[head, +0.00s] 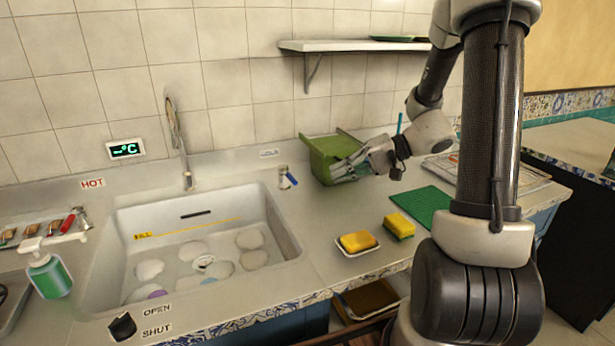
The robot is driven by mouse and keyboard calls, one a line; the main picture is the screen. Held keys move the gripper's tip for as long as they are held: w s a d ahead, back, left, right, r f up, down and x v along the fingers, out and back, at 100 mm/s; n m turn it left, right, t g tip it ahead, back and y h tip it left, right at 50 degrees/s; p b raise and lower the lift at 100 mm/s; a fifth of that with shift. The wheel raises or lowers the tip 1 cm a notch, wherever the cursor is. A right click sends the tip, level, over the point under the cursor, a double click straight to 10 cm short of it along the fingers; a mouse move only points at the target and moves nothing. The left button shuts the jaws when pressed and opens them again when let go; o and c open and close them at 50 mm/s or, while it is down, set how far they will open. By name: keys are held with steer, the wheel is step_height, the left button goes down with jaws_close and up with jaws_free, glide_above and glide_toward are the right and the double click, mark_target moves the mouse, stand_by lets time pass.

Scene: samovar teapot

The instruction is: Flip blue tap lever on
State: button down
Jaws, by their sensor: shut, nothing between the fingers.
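The blue tap lever (291,180) is on a small metal tap (284,177) on the counter at the right back corner of the sink, and it slants down to the right. My gripper (338,172) reaches in from the right, right of the lever and apart from it in the picture. Its fingers point left and are shut, with nothing held. It overlaps the green bin (318,153) in view; I cannot tell whether they touch. A red tap lever (68,223) is on another tap at the far left, beside the HOT label (92,184).
A yellow sponge on a dish (358,243), another sponge (399,226) and a green mat (427,207) lie front right. A shelf (340,46) hangs above. The counter between lever and sponges is clear.

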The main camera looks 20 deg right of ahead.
steer(key=w+d+f+m+t, duration=0.3)
steer(key=w+d+f+t, duration=0.3)
steer(key=w+d, duration=0.2)
steer(key=shift+w+f+m+t, duration=0.2)
steer(key=shift+w+m+t, duration=0.1)
steer(key=shift+w, duration=0.45)
glide_toward(288, 175)
steer(key=w+d, duration=0.2)
steer(key=w, duration=0.1)
steer(key=shift+w+d+f, duration=0.2)
steer(key=shift+w+d, duration=0.05)
steer(key=shift+w, duration=0.1)
steer(key=a, duration=0.3)
steer(key=shift+w+a+f, duration=0.15)
steer(key=shift+a+f, duration=0.05)
steer(key=shift+f, duration=0.1)
steer(key=shift+a+f, duration=0.1)
steer(key=shift+a, duration=0.45)
